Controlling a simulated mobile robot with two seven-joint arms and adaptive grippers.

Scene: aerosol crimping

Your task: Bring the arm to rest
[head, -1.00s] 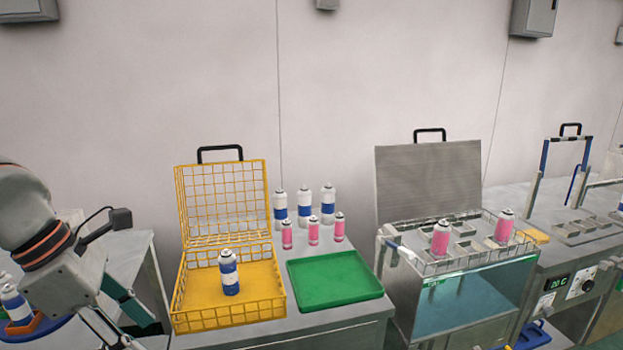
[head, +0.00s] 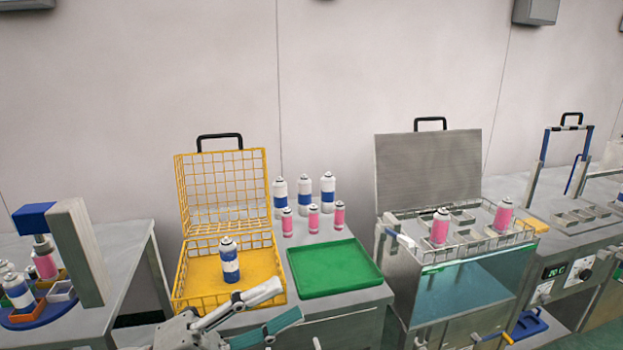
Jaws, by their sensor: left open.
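My left gripper (head: 286,302) is in the lower part of the head view, its two fingers spread apart and nothing visible between them. It is in front of the near edge of the yellow wire basket (head: 180,270) and overlaps its front right corner in the picture. I cannot tell whether it touches the basket. A white can with a blue band (head: 230,262) stands upright in the basket, behind the gripper and apart from it. My right gripper is not in view.
The green tray (head: 335,268) right of the basket is empty. Behind it stand white-and-blue cans (head: 304,195) and small pink cans (head: 313,218). A water bath (head: 462,285) with two pink cans (head: 440,228) is further right. A blue-topped press (head: 80,250) stands at left.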

